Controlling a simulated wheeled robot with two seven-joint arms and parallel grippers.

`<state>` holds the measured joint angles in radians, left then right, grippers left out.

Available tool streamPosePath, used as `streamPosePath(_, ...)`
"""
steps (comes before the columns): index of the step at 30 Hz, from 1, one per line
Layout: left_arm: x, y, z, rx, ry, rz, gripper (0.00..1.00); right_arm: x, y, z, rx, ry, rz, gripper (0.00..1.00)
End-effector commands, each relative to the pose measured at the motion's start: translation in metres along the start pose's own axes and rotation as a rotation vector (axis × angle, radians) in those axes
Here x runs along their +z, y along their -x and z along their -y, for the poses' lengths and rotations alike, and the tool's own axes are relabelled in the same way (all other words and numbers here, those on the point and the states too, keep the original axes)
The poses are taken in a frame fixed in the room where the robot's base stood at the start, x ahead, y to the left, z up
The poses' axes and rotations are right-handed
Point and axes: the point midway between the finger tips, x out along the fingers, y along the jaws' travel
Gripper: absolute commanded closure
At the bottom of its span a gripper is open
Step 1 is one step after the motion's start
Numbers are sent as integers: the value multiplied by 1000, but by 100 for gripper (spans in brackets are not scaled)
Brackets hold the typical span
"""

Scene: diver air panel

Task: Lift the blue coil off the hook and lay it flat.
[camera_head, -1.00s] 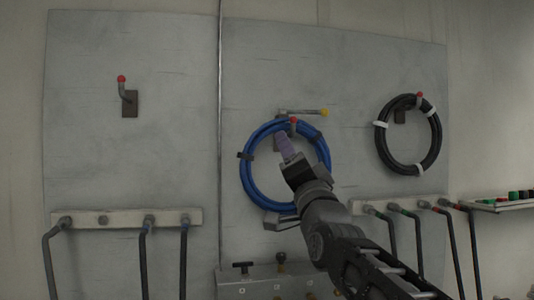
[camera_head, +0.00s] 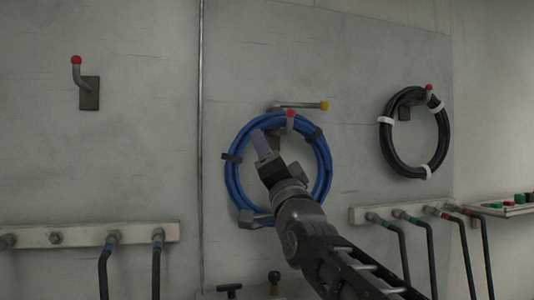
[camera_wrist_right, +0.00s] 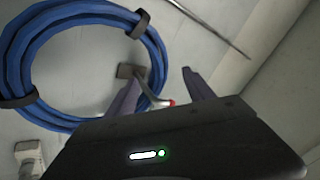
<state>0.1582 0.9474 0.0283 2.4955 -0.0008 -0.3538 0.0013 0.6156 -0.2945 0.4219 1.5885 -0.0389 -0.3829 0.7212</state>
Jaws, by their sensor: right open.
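The blue coil (camera_head: 232,180) hangs on a red-tipped hook (camera_head: 290,115) on the grey panel, with dark ties around it. In the right wrist view the coil (camera_wrist_right: 40,40) fills the upper left, and the hook's red tip (camera_wrist_right: 171,103) shows near the fingers. My right gripper (camera_head: 260,140) is in front of the coil's upper opening, below the hook's tip. In its wrist view the two fingers (camera_wrist_right: 160,78) are apart, with the hook's stem seen between them. I cannot tell whether they touch the coil. My left gripper is not in view.
A lever with a yellow tip (camera_head: 323,105) sticks out just above the coil. A black coil (camera_head: 386,143) hangs on a hook at right. An empty red-tipped hook (camera_head: 76,62) is at left. Hose rails (camera_head: 75,235) line the lower panel on both sides.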

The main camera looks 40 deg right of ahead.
Motion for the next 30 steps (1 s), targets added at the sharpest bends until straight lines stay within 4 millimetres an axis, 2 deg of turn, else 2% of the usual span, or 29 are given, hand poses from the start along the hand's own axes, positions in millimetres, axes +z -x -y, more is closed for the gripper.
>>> streamPosePath(8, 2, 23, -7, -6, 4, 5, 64, -3, -21, 4, 2, 0, 1, 38)
streamPosePath(19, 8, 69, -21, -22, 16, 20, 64, -4, -63, 4, 2, -1, 2, 38)
streamPosePath(25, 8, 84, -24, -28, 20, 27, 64, -2, -87, 3, 1, -3, 1, 38)
streamPosePath(30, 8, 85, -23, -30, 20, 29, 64, 0, -101, 0, 0, -1, 1, 38)
